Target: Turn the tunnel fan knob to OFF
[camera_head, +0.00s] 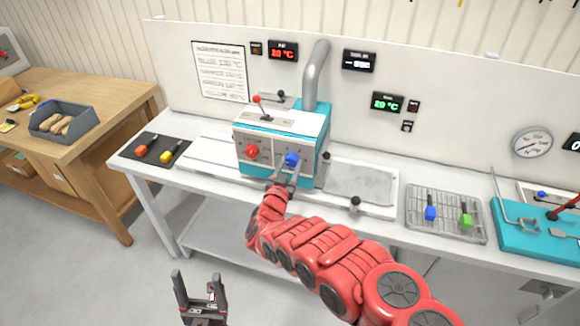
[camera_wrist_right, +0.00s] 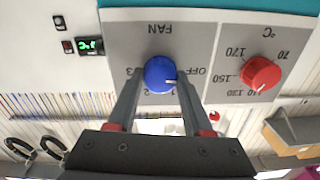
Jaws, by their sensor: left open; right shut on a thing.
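The blue fan knob (camera_head: 291,159) is on the front of the teal and white tunnel machine (camera_head: 265,163). My right gripper (camera_head: 286,172) reaches it from the front and is shut on it. In the right wrist view, which is upside down, the blue knob (camera_wrist_right: 160,74) sits between the fingertips under the label FAN. Its white mark points to the lower right in that picture, around between 1 and OFF; the exact setting is hard to tell. A red temperature knob (camera_wrist_right: 261,73) is beside it. My left gripper (camera_head: 199,292) is open and empty, low in front of the bench.
The white bench (camera_head: 215,177) carries a dark mat (camera_head: 150,148) with red and yellow tools at left. A wire rack (camera_head: 446,213) with blue and green tools stands at right. A grey pipe (camera_head: 316,75) rises from the machine. A wooden table (camera_head: 85,90) stands at left.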

